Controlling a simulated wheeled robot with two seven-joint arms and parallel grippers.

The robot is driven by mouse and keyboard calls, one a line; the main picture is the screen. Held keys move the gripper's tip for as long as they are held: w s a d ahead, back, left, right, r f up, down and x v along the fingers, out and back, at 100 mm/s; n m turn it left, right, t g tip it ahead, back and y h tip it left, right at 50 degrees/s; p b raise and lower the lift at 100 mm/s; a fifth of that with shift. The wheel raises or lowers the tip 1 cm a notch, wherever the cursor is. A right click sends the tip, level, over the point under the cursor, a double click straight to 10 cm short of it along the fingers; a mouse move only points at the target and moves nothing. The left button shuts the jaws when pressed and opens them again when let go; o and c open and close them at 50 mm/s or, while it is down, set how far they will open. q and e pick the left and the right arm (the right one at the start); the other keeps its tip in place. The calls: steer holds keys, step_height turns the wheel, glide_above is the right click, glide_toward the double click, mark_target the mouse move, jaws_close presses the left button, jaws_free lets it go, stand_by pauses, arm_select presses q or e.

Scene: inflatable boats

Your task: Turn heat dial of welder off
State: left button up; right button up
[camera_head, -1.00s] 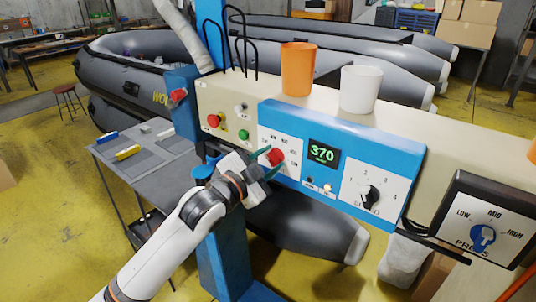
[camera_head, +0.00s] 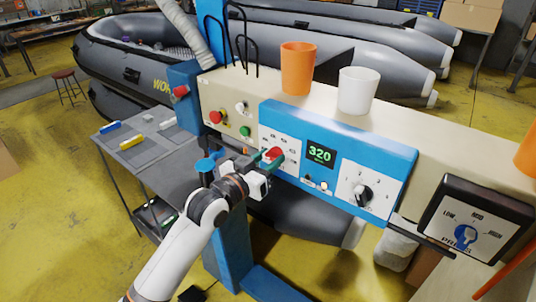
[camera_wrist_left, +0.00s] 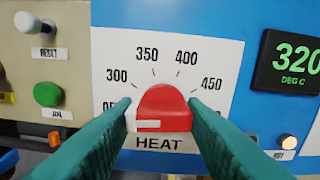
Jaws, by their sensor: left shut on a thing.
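The red heat dial (camera_wrist_left: 163,105) is on a white plate marked HEAT, with 300, 350, 400 and 450 around it. Its white pointer mark is at the left, near a label partly hidden by a finger. In the head view the dial (camera_head: 273,155) shows on the welder's blue panel (camera_head: 372,148). My left gripper (camera_head: 266,162) is shut on the dial, its green fingers at either side in the wrist view. The display (camera_head: 320,156) reads 320 in green, also in the wrist view (camera_wrist_left: 292,62). My right gripper is not in view.
Right of the display is a black speed knob (camera_head: 363,195); a blue pressure knob (camera_head: 465,236) is further right. Red and green buttons (camera_head: 245,131) lie left of the panel. An orange cup (camera_head: 297,68) and a white cup (camera_head: 358,90) stand on top. A grey table (camera_head: 125,150) is at left.

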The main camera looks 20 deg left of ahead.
arm_select(q)
steer(key=shift+n, duration=0.6)
steer(key=o, duration=1)
steer(key=shift+s+a+f, duration=0.15)
steer(key=shift+s, duration=0.25)
steer(key=b+v, duration=0.4)
steer(key=v, duration=0.7)
steer(key=shift+s, duration=0.1)
